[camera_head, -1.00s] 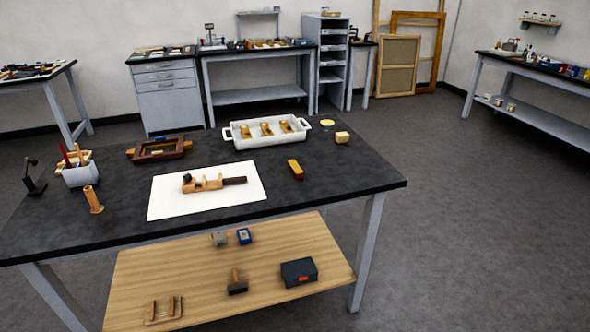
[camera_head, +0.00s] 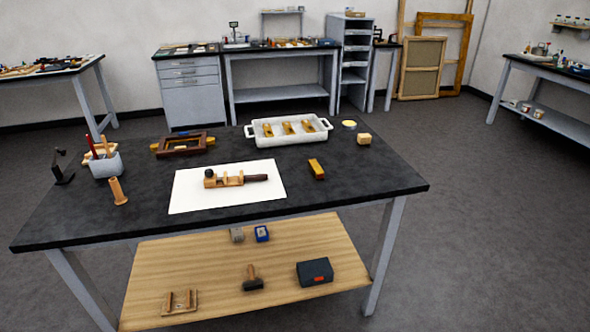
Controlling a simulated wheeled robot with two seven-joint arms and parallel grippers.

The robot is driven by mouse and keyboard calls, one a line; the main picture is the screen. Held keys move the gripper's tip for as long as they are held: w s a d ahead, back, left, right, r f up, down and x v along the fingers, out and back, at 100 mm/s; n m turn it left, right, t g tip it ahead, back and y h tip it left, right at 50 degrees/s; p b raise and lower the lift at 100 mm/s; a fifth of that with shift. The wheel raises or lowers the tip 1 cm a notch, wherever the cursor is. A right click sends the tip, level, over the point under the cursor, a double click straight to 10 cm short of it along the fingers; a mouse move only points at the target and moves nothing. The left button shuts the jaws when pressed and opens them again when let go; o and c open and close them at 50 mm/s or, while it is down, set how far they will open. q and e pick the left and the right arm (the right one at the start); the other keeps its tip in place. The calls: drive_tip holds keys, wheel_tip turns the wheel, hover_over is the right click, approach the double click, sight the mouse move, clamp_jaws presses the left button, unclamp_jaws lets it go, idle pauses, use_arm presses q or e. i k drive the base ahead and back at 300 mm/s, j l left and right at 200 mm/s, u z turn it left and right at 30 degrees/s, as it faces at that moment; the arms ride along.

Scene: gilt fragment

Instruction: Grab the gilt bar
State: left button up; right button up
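A gold-yellow bar with a darker brownish end (camera_head: 316,168) lies on the dark worktable top (camera_head: 350,200), right of a white sheet. Several other gold-coloured pieces (camera_head: 287,127) lie in a white two-handled tray (camera_head: 262,141) at the back of the table. Neither of my grippers shows in the head view.
A wooden clamp-like tool lies on the white sheet (camera_head: 190,200). A dark frame (camera_head: 182,146) and tool cup (camera_head: 106,165) stand left. Floor right of the table is clear.

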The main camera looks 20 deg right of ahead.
sight(316, 170)
drive_tip(key=i+l+u, duration=0.1)
drive_tip(key=l+u, duration=0.4)
drive_tip(key=u, duration=0.25)
drive_tip(key=l+u, duration=0.45)
drive_tip(key=l, duration=0.4)
drive_tip(key=k+l+u, duration=0.1)
drive_tip(key=l, duration=0.4)
drive_tip(key=l+u, duration=0.1)
drive_tip(key=l, duration=0.4)
drive_tip(key=k+l+u, duration=0.1)
drive_tip(key=l, duration=0.4)
drive_tip(key=k+l+u, duration=0.1)
drive_tip(key=l, duration=0.4)
drive_tip(key=k+l+u, duration=0.1)
drive_tip(key=l, duration=0.35)
drive_tip(key=k, duration=0.05)
